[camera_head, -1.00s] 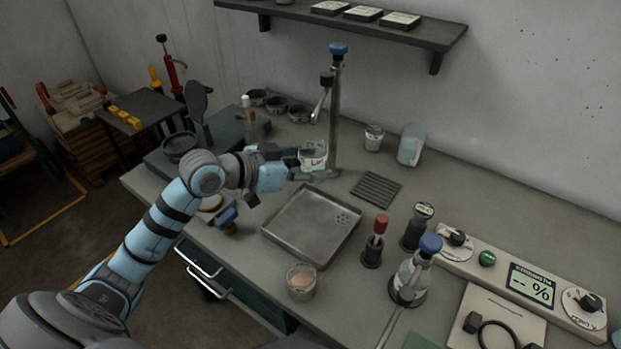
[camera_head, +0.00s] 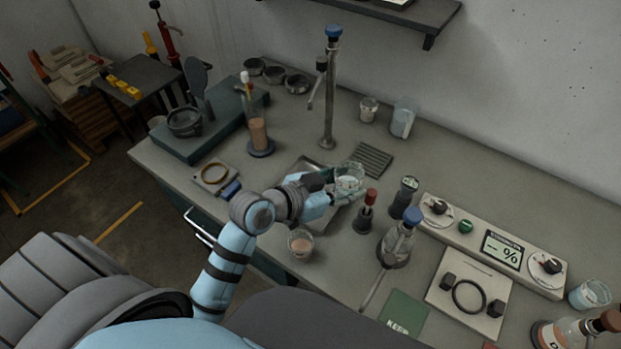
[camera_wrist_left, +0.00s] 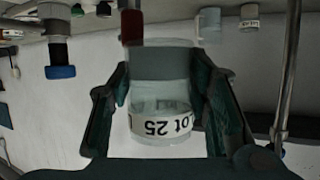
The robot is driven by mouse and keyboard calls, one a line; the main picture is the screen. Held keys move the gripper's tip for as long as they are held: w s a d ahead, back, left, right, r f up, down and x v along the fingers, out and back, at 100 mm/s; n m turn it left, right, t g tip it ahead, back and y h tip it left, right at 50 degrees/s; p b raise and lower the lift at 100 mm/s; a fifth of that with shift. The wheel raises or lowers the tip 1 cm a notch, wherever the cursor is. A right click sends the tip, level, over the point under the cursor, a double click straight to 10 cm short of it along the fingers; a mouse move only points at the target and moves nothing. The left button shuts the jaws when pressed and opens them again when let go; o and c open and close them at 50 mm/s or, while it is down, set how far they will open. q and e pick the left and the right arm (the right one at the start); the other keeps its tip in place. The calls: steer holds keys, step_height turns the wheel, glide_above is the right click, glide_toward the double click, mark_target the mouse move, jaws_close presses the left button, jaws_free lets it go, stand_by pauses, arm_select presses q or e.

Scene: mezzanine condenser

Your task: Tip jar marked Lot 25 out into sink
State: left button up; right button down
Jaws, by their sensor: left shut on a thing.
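The clear glass jar (camera_head: 349,181) has a white band that reads Lot 25 in the left wrist view (camera_wrist_left: 160,124). My left gripper (camera_head: 338,188) is shut around the jar's sides; its two dark fingers (camera_wrist_left: 165,95) flank it in the wrist view. That view is upside down, bench at top, so the inverted label fits an upright jar. The jar is above the right part of the sink (camera_head: 298,166), a shallow metal basin largely hidden by my gripper and arm. How much the jar holds is unclear. My right gripper is not in view.
A tap stand (camera_head: 328,95) rises behind the sink, beside a ribbed drain mat (camera_head: 372,160). A red-topped holder (camera_head: 366,212) stands close right of the jar. A beaker with pinkish contents (camera_head: 301,243) stands in front of the sink, near my forearm.

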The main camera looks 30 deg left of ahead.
arm_select(q)
steer(key=shift+s+d, duration=0.1)
steer(key=shift+d, duration=0.2)
steer(key=shift+d+f+p, duration=0.1)
steer(key=shift+f+p, duration=0.1)
steer(key=shift+p, duration=0.1)
steer(key=shift+w+a+f, duration=0.15)
steer(key=shift+w+a, duration=0.3)
steer(key=shift+a, duration=0.05)
